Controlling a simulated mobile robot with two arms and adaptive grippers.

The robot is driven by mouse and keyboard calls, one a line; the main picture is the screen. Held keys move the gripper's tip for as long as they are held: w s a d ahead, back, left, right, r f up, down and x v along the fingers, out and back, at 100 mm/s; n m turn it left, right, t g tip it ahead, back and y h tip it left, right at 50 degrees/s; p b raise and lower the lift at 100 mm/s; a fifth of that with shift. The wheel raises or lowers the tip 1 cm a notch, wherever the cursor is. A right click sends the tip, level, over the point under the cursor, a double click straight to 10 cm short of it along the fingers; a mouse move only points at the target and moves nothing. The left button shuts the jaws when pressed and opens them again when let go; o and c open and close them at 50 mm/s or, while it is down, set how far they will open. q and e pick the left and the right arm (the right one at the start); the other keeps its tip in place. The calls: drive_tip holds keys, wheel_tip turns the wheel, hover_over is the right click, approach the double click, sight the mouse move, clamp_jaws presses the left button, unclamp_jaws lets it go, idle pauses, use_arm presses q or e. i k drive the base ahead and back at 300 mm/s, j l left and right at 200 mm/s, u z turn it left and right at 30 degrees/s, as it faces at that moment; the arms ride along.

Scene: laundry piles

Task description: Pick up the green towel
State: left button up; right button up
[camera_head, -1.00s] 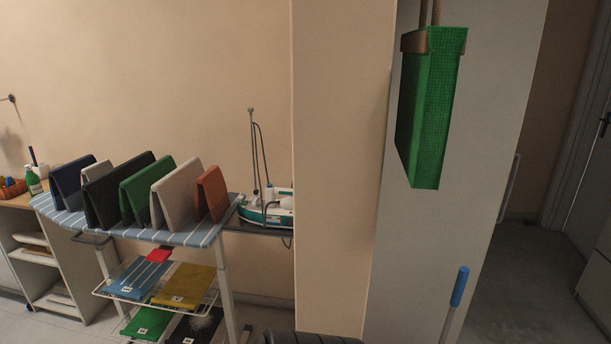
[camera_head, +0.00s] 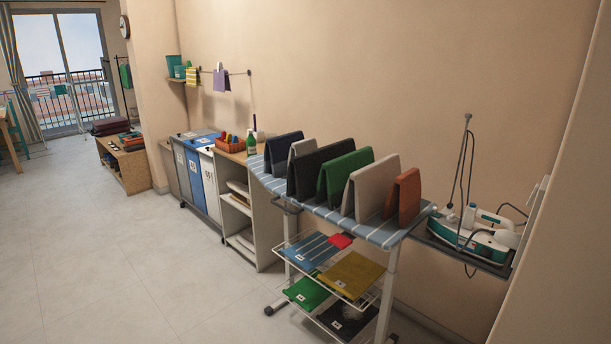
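A green folded towel (camera_head: 345,175) stands upright like a tent on the striped ironing board (camera_head: 382,232), between a black one (camera_head: 306,177) and a pale beige one (camera_head: 369,186). A flat green folded cloth (camera_head: 306,293) lies on the lower rack below the board. Another green cloth (camera_head: 125,76) hangs far off by the balcony window. Neither of my grippers is in view.
A steam iron station (camera_head: 478,242) with a cord post sits at the board's right end. Laundry bins (camera_head: 205,185) and a shelf cabinet (camera_head: 262,222) stand left of the board. A pale wall edge (camera_head: 553,240) is close at right. The floor (camera_head: 120,255) at left is clear.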

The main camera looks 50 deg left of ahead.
sight(334, 174)
drive_tip(key=u, duration=1.45)
drive_tip(key=i+j+z, duration=0.1)
drive_tip(key=z, duration=0.35)
